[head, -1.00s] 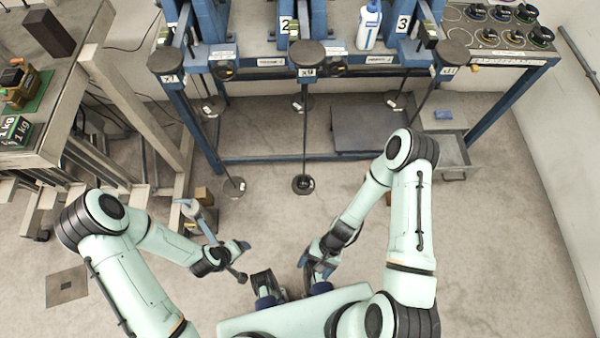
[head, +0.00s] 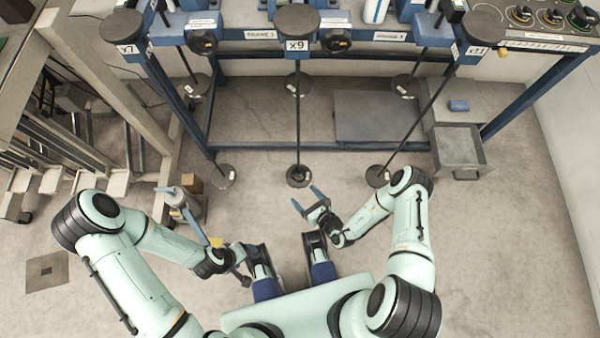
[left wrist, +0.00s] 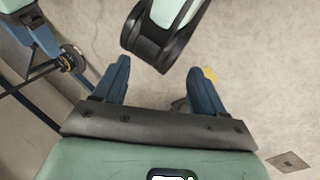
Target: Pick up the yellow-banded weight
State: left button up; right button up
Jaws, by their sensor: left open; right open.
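Several black round weights with coloured bands lie on the bench at the far right in the head view. The one whose band looks yellow (head: 550,17) is between two others; it is small, so its band colour is not certain. My right gripper (head: 305,196) is open and empty above the floor, in front of the lever frames and well short of the weights. My left gripper (left wrist: 160,68) is open and empty in the left wrist view, low on the left side of my body, far from the weights.
The blue lever-frame bench (head: 370,38) spans the front, with long rods and round plates hanging down. A table (head: 75,70) is at left.

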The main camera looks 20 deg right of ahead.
aim_at(301, 176)
jog(key=w+f+h+b, duration=0.1)
jog(key=w+f, duration=0.1)
jog(key=w, duration=0.1)
jog(key=w+d+f+m+h+b, duration=0.1)
jog(key=w+f+b, duration=0.1)
jog(key=w+f, duration=0.1)
jog(key=w+f+b, duration=0.2)
jog(key=w, duration=0.3)
jog(key=shift+w+d+f+m+t+h, duration=0.2)
jog(key=shift+w+f+m+t+h, duration=0.1)
jog(key=shift+f+h, duration=0.1)
jog(key=shift+w, duration=0.35)
pick_arm(q)
jog(key=w+a+f+t+y, duration=0.1)
jog(key=w+a+f+t, duration=0.1)
jog(key=w+f, duration=0.4)
jog(key=shift+w+a+f+n, duration=0.15)
jog(key=shift+w+a+n, duration=0.15)
jog(key=shift+w+a, duration=0.45)
jog(key=shift+s, duration=0.1)
pick_arm(e)
jog(key=c, duration=1.1)
